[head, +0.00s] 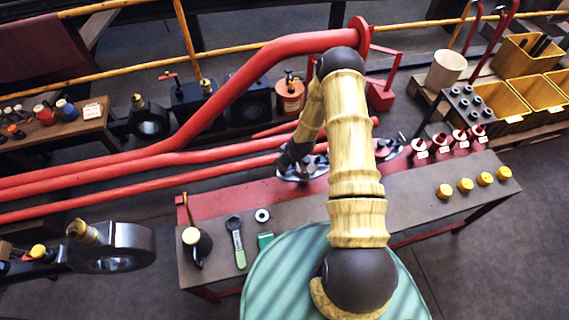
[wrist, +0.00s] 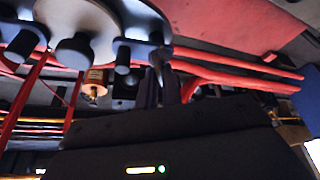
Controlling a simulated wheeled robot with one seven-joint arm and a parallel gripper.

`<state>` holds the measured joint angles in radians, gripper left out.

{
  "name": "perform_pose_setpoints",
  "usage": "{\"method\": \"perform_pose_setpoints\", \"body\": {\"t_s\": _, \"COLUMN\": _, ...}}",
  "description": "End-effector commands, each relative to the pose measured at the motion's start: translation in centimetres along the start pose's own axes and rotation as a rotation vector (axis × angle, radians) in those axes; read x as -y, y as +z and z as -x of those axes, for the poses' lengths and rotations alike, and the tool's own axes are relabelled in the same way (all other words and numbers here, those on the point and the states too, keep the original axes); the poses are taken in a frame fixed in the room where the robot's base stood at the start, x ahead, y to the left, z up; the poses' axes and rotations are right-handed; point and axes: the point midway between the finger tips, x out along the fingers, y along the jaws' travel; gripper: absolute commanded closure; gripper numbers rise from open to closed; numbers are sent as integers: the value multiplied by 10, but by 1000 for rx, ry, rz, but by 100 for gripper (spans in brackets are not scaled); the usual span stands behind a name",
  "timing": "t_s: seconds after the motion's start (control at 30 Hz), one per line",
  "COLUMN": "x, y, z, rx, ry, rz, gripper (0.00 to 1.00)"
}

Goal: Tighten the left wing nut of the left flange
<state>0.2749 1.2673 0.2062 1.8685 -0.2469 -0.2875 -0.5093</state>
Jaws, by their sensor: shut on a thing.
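The left flange (head: 316,171) is a grey metal plate at the end of red pipework, partly hidden behind my arm in the head view. Its grey underside (wrist: 85,20) with dark bolt ends fills the upper left of the wrist view. My gripper (head: 290,158) is at the left side of this flange. In the wrist view its dark fingers (wrist: 161,88) are close together just below a lug of the flange. They are shut on the left wing nut, which is mostly hidden between them. A second flange (head: 390,149) shows right of my arm.
The bench (head: 400,195) below holds a green-handled wrench (head: 236,240), an oil can (head: 196,243), a washer (head: 262,215) and several yellow caps (head: 465,185). Red pipes (head: 150,172) run left from the flange. Yellow bins (head: 505,100) stand at the right.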

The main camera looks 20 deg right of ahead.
Motion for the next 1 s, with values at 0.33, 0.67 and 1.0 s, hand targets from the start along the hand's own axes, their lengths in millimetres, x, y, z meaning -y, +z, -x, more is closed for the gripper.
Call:
{"method": "perform_pose_setpoints", "body": {"t_s": 0.33, "x": 2, "y": -1, "z": -1, "rx": -3, "ry": 121, "rz": -285, "gripper": 100}}
{"method": "perform_pose_setpoints", "body": {"t_s": 0.67, "x": 3, "y": -2, "z": 0, "rx": -4, "ry": 190, "rz": -453, "gripper": 100}}
{"method": "perform_pose_setpoints", "body": {"t_s": 1.0, "x": 2, "y": -2, "z": 1, "rx": -3, "ry": 205, "rz": -493, "gripper": 100}}
